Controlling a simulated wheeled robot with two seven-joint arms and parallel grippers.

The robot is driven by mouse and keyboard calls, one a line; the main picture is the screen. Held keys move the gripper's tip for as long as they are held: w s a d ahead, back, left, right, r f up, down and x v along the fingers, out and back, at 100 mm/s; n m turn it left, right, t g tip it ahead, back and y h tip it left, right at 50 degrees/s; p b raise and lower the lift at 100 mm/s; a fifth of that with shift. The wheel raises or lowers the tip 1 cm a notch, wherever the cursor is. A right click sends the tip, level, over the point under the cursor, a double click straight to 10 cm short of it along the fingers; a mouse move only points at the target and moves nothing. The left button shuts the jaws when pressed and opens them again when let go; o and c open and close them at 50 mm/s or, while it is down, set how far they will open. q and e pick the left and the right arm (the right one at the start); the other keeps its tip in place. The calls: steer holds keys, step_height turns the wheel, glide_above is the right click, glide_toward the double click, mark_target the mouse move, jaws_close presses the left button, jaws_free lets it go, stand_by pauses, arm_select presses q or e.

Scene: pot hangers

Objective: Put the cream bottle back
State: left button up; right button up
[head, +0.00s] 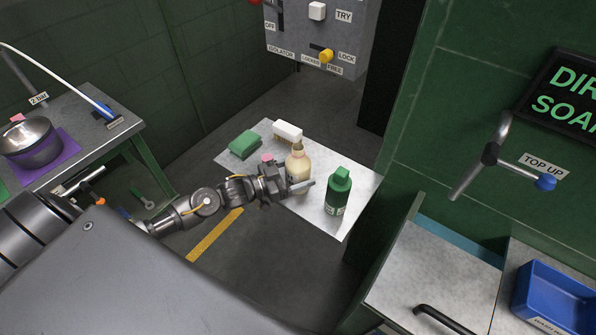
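The cream bottle (298,164) stands upright on a light grey board (357,186), near its middle. My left gripper (291,184) reaches in from the left at the bottle's lower left side. One finger shows across the front of the bottle's lower part; the other finger is hidden. I cannot tell whether the fingers touch or grip the bottle. A green bottle (338,193) stands to the right of the cream one. My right gripper is not in view.
A green sponge (244,144), a white brush (287,132) and a small pink item (267,158) lie behind the cream bottle. A bench with a metal pot (30,142) is at left. A wall lever (483,165), a grey drawer unit (435,267) and a blue bin (556,299) are at right.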

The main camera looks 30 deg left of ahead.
arm_select(q)
steer(key=shift+o, duration=0.6)
steer(key=shift+r, duration=0.1)
steer(key=b+v, duration=0.1)
steer(key=v, duration=1.1)
steer(key=shift+b, duration=0.35)
steer(key=shift+a, duration=0.1)
